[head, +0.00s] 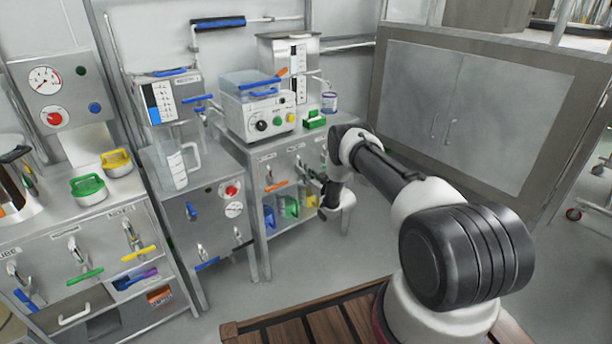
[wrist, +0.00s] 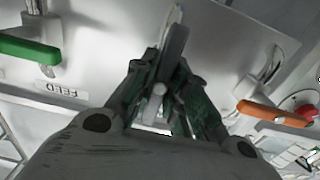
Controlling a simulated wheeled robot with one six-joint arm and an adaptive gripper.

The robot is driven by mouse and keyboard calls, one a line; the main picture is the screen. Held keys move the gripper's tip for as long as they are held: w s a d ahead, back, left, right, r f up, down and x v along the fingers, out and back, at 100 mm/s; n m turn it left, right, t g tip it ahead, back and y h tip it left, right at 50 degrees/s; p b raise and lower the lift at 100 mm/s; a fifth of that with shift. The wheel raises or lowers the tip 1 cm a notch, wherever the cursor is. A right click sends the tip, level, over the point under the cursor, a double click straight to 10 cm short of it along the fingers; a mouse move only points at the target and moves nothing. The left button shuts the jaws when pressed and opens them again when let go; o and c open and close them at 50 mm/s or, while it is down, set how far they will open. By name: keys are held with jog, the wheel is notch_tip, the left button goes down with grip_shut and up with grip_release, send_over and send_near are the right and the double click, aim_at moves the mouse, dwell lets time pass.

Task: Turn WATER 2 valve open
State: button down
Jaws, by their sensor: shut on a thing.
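My gripper (head: 328,192) reaches down to the front of the right-hand steel cabinet (head: 237,150). In the wrist view my gripper (wrist: 163,80) is shut on a grey valve lever (wrist: 176,42), between a green-handled valve and an orange-handled one. I take this lever to be the WATER 2 valve from its middle place; its label cannot be read. The jaws cover much of it, and its turn angle is hard to tell. The green handle (wrist: 28,49), by a FEED label (wrist: 62,88), and the orange handle (wrist: 273,113) stand apart from my jaws.
Blue, green and yellow containers (head: 290,207) sit low in the same cabinet. A white bench device (head: 255,110) stands on top. Another cabinet with valves (head: 85,250) is at the left. Grey floor (head: 240,305) lies open in front.

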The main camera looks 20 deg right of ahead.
dwell(0.4)
jog(key=c, duration=1.4)
grip_release()
jog(key=shift+o, duration=0.2)
jog(key=shift+s, duration=0.1)
jog(key=v, duration=1.2)
